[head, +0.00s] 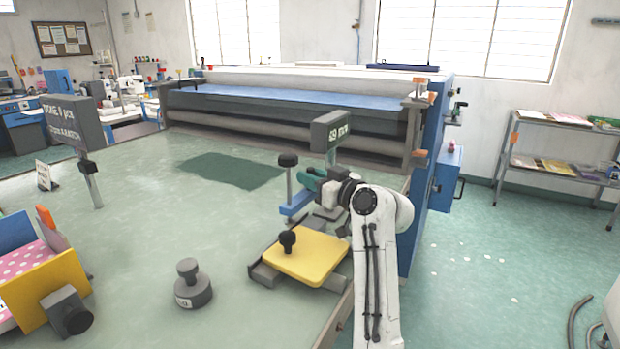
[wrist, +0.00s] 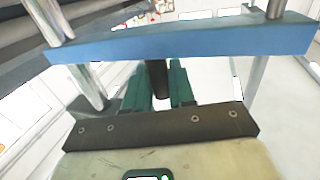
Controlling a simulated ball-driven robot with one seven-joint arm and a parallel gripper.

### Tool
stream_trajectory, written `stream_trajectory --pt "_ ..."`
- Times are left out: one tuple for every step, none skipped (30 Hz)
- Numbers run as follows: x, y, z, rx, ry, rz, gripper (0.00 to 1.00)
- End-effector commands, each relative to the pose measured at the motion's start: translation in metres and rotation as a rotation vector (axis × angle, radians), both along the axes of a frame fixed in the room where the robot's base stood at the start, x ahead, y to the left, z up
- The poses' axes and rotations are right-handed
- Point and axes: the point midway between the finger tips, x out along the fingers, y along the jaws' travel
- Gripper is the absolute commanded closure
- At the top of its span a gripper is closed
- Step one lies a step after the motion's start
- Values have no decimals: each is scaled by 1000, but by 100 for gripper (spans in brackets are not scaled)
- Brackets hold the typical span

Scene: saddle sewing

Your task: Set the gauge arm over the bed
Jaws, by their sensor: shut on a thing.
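The blue bar (head: 297,204), which I take to be the gauge arm, is low over the green table beside an upright metal post with a black knob (head: 288,160). In the wrist view a blue bar (wrist: 185,40) spans the top of the picture between metal posts. My gripper (head: 312,178) is just right of the post; its green fingers also show in the wrist view (wrist: 160,88). They are closed about a dark peg (wrist: 157,75) under the blue bar. The yellow plate (head: 305,258) with a black knob lies nearer on a grey base. Which part is the bed is unclear.
A grey knobbed weight (head: 193,288) stands left of the yellow plate. A dark sign box (head: 331,131) stands behind my gripper, near the large blue machine (head: 270,100). A pink and yellow box (head: 45,275) is at left.

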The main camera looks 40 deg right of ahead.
Motion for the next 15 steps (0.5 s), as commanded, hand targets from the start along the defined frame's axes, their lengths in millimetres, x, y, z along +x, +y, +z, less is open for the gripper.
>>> stream_trajectory --pt "-2 -4 3 -1 -7 -10 100" --pt "-2 -4 3 -1 -7 -11 100" --pt "-2 -4 3 -1 -7 -11 100" --pt "-2 -4 3 -1 -7 -11 100" --pt "-2 -5 3 -1 -7 -11 100" --pt "-2 -5 3 -1 -7 -12 100" --pt "-2 -5 3 -1 -8 -12 100" --pt "-2 -5 3 -1 -8 -12 100" --pt "-2 -5 3 -1 -8 -13 75" --pt "-2 -5 3 -1 -8 -13 72" --pt "-2 -5 3 -1 -8 -13 69" --pt "-2 -5 3 -1 -8 -12 65" --pt "-2 -5 3 -1 -7 -12 62" --pt "-2 -4 3 -1 -7 -11 59" --pt "-2 -4 3 -1 -6 -10 57"
